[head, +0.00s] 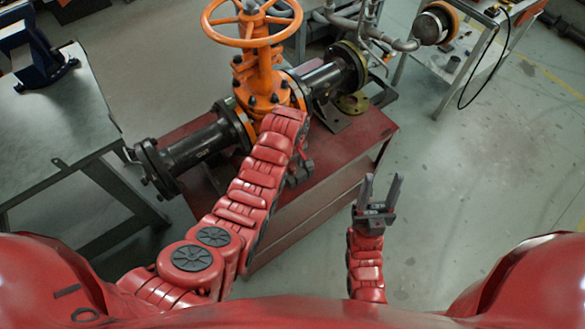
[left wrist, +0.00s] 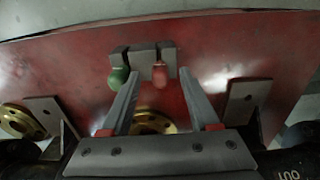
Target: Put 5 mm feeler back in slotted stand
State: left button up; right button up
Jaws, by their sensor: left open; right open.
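The grey slotted stand (left wrist: 144,55) is on the red table top in the left wrist view. A green-ended piece (left wrist: 118,78) and a red-ended piece (left wrist: 159,74) are at its near side, likely feelers; I cannot read any size. My left gripper (left wrist: 158,72) is open. In the picture its fingertips flank the red end; I see no contact. In the head view the left arm hides most of this gripper and the stand. My right gripper (head: 380,190) is open and empty, right of the table.
The gate valve (head: 262,75) with its orange handwheel and black flanged pipes stands on the red table (head: 325,195). In the left wrist view, metal brackets (left wrist: 245,100) and brass flanges (left wrist: 20,121) lie around the fingers.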

pick_arm(q)
notch_tip(320, 180, up, 7)
jog(key=shift+f+b, duration=0.1)
jog(key=shift+b, duration=0.75)
notch_tip(320, 180, up, 9)
jog(key=p, duration=0.9)
jog(key=shift+f, duration=0.1)
